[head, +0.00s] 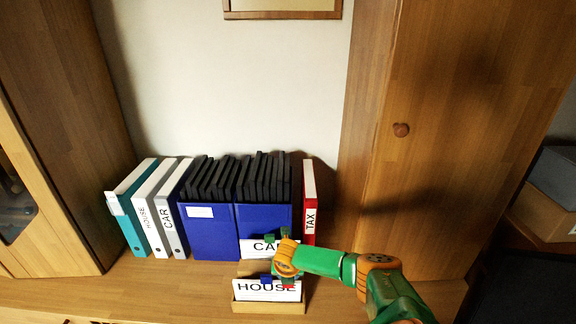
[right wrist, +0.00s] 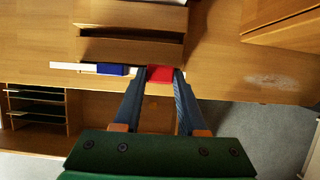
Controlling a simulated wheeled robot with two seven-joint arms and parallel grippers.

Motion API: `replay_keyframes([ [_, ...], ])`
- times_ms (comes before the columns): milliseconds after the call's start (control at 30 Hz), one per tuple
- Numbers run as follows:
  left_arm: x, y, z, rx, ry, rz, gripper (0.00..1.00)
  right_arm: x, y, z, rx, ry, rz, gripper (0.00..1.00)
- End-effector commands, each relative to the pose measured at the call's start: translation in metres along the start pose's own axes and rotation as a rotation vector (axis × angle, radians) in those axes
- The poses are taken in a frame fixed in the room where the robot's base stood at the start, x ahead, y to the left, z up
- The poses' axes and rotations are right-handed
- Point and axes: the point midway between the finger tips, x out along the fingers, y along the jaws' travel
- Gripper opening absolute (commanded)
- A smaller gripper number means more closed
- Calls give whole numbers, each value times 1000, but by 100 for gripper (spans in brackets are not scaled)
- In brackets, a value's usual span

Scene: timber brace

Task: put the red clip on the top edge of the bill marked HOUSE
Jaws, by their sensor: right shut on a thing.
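The bill marked HOUSE (head: 256,290) is a white card standing upright in a low wooden holder (head: 268,307). A blue clip (head: 266,279) sits on its top edge; the blue clip (right wrist: 112,69) and the white edge (right wrist: 66,66) also show in the right wrist view. My right gripper (head: 287,279) is at the card's top edge, right of the blue clip. It is shut on the red clip (right wrist: 160,74), which lies in line with the card's edge, beside the blue clip. I cannot tell whether the red clip grips the card. My left gripper is not in view.
Behind stands a card marked CAR (head: 256,248), partly hidden by my right gripper, against blue boxes (head: 208,235) of black folders. White and teal binders (head: 128,215) stand left, a red TAX binder (head: 309,195) right.

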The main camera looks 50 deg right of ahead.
Motion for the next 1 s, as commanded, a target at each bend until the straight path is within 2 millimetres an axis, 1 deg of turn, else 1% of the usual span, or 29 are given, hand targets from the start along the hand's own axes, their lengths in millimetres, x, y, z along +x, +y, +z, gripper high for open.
replay_keyframes([
  [300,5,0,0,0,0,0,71,7,0,-3,0,0,-1,0],
  [567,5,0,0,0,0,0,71,7,0,-3,0,0,-1,0],
  [600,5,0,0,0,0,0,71,7,0,-3,0,0,0,43],
  [667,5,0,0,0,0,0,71,7,0,-3,0,0,0,60],
  [700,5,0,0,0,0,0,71,7,0,-3,0,0,0,70],
  [733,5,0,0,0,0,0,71,7,0,-3,0,0,0,76],
  [933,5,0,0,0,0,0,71,7,0,-3,0,0,0,76],
  [967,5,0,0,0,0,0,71,7,0,-3,0,0,0,78],
  [1000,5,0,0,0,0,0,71,7,0,-3,0,0,0,89],
])
